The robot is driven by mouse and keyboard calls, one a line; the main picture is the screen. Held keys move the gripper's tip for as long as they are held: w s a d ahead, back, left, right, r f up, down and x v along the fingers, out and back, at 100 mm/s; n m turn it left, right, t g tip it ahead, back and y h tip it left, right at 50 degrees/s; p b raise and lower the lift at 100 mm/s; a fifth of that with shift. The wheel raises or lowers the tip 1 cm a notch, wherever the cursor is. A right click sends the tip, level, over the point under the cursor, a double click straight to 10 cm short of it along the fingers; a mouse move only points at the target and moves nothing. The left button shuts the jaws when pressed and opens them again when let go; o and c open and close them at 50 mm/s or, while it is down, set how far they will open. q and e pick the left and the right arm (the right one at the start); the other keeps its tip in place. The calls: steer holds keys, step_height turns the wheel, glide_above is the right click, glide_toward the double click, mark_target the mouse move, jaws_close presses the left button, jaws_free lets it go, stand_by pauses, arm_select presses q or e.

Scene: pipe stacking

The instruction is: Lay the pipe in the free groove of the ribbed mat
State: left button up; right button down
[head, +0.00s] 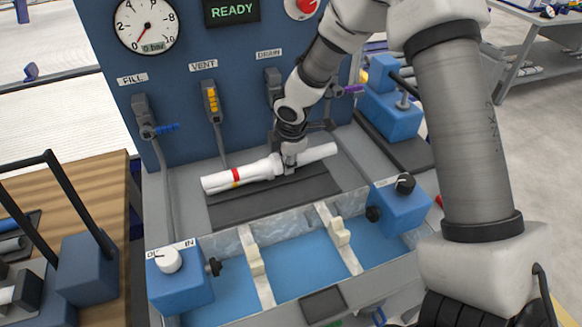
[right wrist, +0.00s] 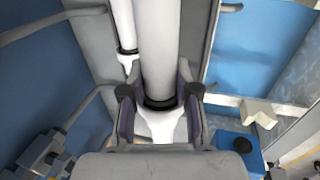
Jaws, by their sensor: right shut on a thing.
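My right gripper (head: 289,166) is shut on a white pipe (right wrist: 158,50) over the back part of the dark ribbed mat (head: 285,198). The right wrist view also shows this gripper (right wrist: 160,98) with a finger on each side of the pipe, near a dark ring. A second white pipe (right wrist: 124,28) lies close beside it and looks farther from the camera. I cannot tell whether the held pipe touches the mat. My left gripper is not in view.
A blue panel with a gauge (head: 147,25) and valves stands behind the mat. A blue-floored trough (head: 290,255) with cream clamps lies in front, between blue blocks (head: 182,290). A wooden table (head: 90,185) is at left. The mat's front part is bare.

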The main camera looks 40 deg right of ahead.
mark_target(287, 192)
steer(key=shift+s+d+f, duration=0.15)
steer(key=shift+d+f, duration=0.1)
steer(key=shift+f, duration=0.05)
steer(key=shift+s, duration=0.1)
steer(key=shift+s+a, duration=0.1)
steer(key=shift+a, duration=0.25)
steer(key=shift+f, duration=0.1)
step_height(287, 192, down, 8)
steer(key=b, duration=0.8)
steer(key=shift+d, duration=0.1)
steer(key=shift+f, duration=0.15)
steer(key=c, duration=0.8)
jaws_free()
steer(key=shift+o, duration=0.2)
